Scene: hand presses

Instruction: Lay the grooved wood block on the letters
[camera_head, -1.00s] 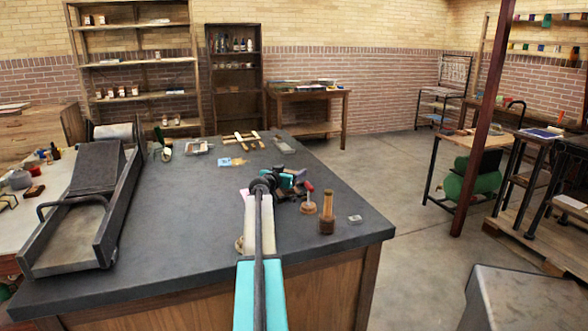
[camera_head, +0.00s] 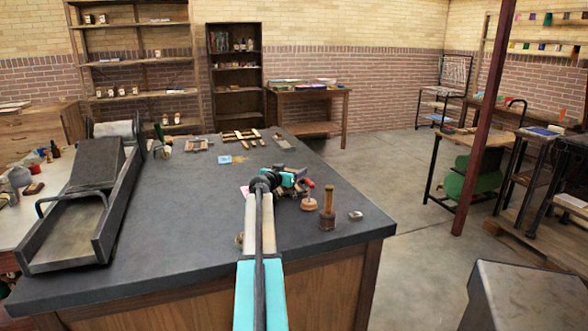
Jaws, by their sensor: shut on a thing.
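My gripper (camera_head: 301,186) is low over the near part of the dark bench top, just past my arm. It is shut on a small brownish thing, which I take to be the grooved wood block. My arm and wrist hide most of it, and no groove can be made out. I cannot pick out the letters for certain. A wood-strip frame (camera_head: 240,137) lies flat at the bench's far end, too small to read, and others could be hidden behind my wrist.
A wooden mallet (camera_head: 327,208) stands right of my gripper, with a round-based knob (camera_head: 308,199) close beside it. A small grey block (camera_head: 355,215) lies near the right edge. A dark press bed (camera_head: 75,235) fills the bench's left side. The middle left is clear.

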